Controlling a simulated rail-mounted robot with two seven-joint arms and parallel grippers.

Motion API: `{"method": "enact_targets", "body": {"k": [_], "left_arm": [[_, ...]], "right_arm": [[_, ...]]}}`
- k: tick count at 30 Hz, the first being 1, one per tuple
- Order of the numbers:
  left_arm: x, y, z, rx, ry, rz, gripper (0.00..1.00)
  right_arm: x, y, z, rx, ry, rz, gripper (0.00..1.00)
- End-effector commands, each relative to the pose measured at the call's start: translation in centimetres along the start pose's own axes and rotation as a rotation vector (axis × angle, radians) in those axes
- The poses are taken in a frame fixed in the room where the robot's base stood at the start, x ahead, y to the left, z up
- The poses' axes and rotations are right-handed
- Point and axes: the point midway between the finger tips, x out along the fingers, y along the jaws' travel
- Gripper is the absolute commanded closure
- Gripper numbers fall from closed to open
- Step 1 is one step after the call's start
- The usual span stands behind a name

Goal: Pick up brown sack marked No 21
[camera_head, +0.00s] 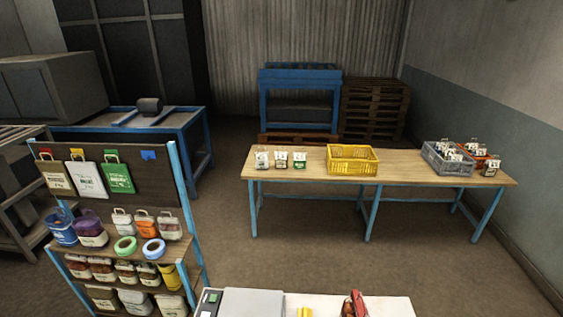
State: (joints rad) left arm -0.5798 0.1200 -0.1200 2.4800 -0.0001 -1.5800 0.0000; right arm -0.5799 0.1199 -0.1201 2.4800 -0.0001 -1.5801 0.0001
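The number on every sack is too small to read, so I cannot tell which one is No 21. A brown sack (55,178) with a pale label hangs at the left of the dark board, beside a white sack (90,181) and a green sack (118,177). Three small sacks with pale labels stand on the long wooden table (400,167): a left one (261,160), a middle one (281,160) and a right one (299,161). More small sacks sit in and beside a grey crate (447,163). Neither of my grippers is in view.
A yellow crate (352,160) stands mid-table. The shelf rack (186,205) at left holds several containers, tape rolls and pouches. A white worktop (385,306) with a red item (355,304) is at the bottom edge. Floor (300,250) between worktop and table is clear.

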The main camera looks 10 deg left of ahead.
Motion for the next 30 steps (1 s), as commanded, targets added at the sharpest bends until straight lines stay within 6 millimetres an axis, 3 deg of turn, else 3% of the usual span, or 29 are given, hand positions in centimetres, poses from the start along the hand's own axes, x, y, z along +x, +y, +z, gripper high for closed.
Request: {"method": "enact_targets", "body": {"k": [2,5,30], "left_arm": [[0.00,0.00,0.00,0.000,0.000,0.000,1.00],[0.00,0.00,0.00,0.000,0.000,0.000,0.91],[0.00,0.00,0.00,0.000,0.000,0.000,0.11]], "right_arm": [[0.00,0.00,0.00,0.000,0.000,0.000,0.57],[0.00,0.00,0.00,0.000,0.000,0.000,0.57],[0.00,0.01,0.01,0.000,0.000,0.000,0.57]]}}
